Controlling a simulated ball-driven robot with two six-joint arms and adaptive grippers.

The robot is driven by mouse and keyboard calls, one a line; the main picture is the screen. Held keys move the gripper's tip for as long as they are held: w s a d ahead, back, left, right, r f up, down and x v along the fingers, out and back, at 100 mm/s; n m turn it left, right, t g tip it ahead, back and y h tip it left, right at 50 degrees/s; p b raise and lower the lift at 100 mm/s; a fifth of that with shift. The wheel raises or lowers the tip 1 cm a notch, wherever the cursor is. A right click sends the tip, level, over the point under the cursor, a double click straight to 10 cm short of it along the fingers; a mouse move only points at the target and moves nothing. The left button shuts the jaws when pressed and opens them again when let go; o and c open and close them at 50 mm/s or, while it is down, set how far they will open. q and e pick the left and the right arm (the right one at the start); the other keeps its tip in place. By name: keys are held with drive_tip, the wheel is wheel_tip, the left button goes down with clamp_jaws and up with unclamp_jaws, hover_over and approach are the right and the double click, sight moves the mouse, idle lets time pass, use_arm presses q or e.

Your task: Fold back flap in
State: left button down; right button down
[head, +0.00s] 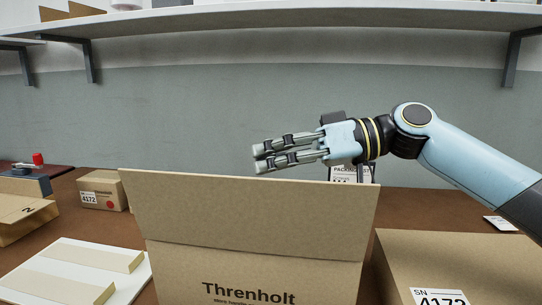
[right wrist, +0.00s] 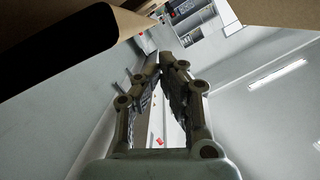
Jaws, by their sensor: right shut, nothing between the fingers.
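A cardboard box (head: 262,275) printed "Threnholt" stands at the front centre. Its near flap (head: 250,210) stands up and hides the box opening, so I cannot make out the back flap in the head view. My right gripper (head: 259,159) reaches in from the right, just above and behind the top edge of that flap. It is shut and empty, its fingers pointing left. In the right wrist view the gripper (right wrist: 160,62) shows with cardboard (right wrist: 135,20) near the top left; I cannot tell which flap this is. My left gripper is not in view.
Another carton (head: 460,260) stands close on the right. A small labelled box (head: 103,190), an open carton (head: 22,217) and a white board with pale strips (head: 70,262) are on the left. A packing list (head: 350,173) stands behind the gripper. A shelf (head: 300,18) runs overhead.

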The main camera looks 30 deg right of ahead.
drive_tip(key=shift+d, duration=0.1)
idle(0.4)
drive_tip(key=v, duration=0.6)
drive_tip(key=shift+s, duration=0.15)
drive_tip(key=shift+s+d+r, duration=0.15)
drive_tip(key=shift+s+d, duration=0.1)
drive_tip(key=shift+d, duration=0.25)
